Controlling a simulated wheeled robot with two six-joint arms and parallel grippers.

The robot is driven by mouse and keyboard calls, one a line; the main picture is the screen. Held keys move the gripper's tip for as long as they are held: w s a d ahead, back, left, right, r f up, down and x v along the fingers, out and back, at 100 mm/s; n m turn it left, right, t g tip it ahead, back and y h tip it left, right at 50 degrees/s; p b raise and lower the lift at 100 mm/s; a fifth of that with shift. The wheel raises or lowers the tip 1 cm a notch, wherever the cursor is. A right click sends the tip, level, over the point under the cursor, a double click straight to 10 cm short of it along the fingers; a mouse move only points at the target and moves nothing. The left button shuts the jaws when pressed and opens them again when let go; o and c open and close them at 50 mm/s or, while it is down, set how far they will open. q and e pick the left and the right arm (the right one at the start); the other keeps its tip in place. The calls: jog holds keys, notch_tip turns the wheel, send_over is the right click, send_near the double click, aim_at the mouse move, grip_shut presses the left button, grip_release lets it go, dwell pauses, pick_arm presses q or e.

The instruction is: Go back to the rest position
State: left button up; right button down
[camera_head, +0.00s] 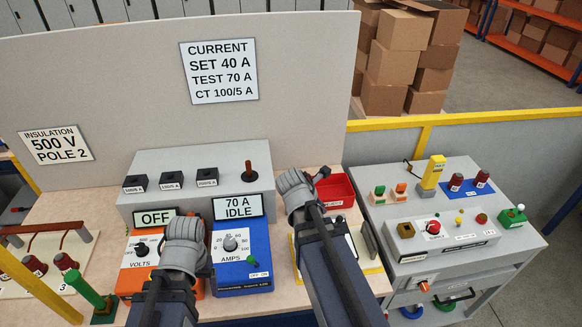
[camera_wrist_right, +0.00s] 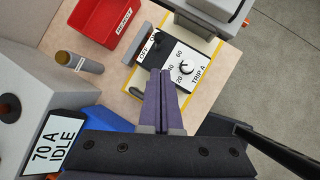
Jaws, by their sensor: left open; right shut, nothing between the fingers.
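In the head view my left gripper (camera_head: 186,252) is over the front of the bench, between the orange VOLTS unit (camera_head: 133,273) and the blue AMPS unit (camera_head: 243,276). Its grey wrist hides most of the fingers; it is open. My right arm reaches up past the right side of the AMPS unit, towards the red bin (camera_head: 336,191). In the right wrist view my right gripper (camera_wrist_right: 163,72) is shut and empty, its fingers in front of the TRIP A panel (camera_wrist_right: 186,66). I cannot tell whether the fingertips touch the panel.
A grey box (camera_head: 196,187) with black blocks stands behind the units, before an upright panel (camera_head: 120,95). A green post (camera_head: 84,291) stands at front left. A grey cart (camera_head: 500,260) with switches stands at right.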

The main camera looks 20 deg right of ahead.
jog(key=s+a+f+m+g+y, duration=0.1)
jog(key=s+a+f+m+y, duration=0.15)
jog(key=a+m, duration=0.65)
jog(key=s+a+f+m+g+y, duration=0.15)
jog(key=a+m+y, duration=0.25)
jog(key=a+m, duration=0.5)
jog(key=shift+n+h, duration=0.75)
jog(key=shift+n, duration=0.05)
jog(key=s+a+f+b, duration=0.2)
jog(key=a+f+b, duration=0.1)
jog(key=f+b, duration=0.2)
jog(key=s+a+f+b, duration=0.2)
jog(key=f+b, duration=0.2)
jog(key=b, duration=0.1)
jog(key=s+a+f+b, duration=0.2)
jog(key=a+f+b, duration=0.1)
jog(key=f+b, duration=0.2)
jog(key=shift+s+a+f, duration=0.1)
jog(key=shift+a+f, duration=0.2)
